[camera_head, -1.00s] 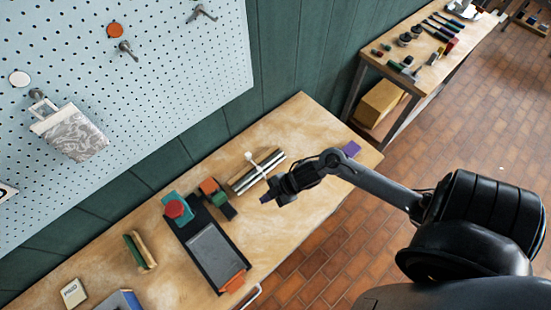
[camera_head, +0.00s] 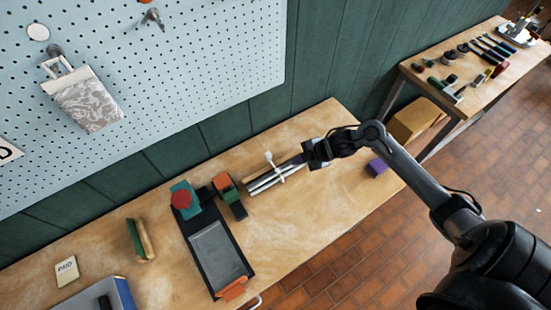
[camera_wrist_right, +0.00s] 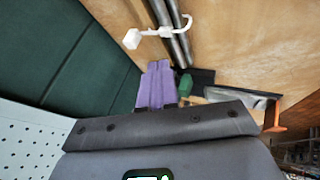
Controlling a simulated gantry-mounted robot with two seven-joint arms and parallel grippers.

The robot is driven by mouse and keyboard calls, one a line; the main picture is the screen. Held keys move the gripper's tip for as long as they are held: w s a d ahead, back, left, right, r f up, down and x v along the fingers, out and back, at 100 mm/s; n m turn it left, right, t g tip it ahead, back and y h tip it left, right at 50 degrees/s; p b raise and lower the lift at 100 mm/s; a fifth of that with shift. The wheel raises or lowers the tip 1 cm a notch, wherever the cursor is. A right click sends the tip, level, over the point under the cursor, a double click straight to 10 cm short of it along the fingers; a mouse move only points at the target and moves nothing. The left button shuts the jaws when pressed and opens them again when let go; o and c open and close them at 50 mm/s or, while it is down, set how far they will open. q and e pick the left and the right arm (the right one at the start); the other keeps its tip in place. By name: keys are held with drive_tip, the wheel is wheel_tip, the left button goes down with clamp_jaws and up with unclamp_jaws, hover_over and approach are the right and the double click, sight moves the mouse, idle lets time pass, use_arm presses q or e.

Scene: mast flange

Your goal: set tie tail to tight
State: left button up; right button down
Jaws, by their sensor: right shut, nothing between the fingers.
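A white cable tie (camera_head: 270,163) wraps around a bundle of grey metal rods (camera_head: 259,185) on the wooden bench. In the right wrist view the tie's blocky white head (camera_wrist_right: 131,39) sits left of the rods (camera_wrist_right: 168,28), and its thin curved tail (camera_wrist_right: 188,24) shows on the right side. How tight the band is I cannot tell. My right gripper (camera_head: 297,159), with purple fingertips, is shut and empty beside the rods' right end. The purple fingers (camera_wrist_right: 157,72) also show in the wrist view, apart from the tie. My left gripper is not in view.
A black tray (camera_head: 216,250), a red button on a teal block (camera_head: 183,199) and an orange-and-green item (camera_head: 229,189) lie left of the rods. The bench front is clear.

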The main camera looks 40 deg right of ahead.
sight(268, 156)
drive_tip(key=b+x, duration=0.1)
drive_tip(key=x, duration=0.8)
drive_tip(key=shift+w+a+f, duration=0.15)
drive_tip(key=shift+a+f, duration=0.05)
drive_tip(key=shift+f, duration=0.1)
drive_tip(key=w, duration=0.3)
drive_tip(key=shift+d, duration=0.2)
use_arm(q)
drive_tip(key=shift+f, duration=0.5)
use_arm(e)
drive_tip(key=shift+w+d+f, duration=0.1)
drive_tip(key=shift+w, duration=0.45)
drive_tip(key=shift+d, duration=0.1)
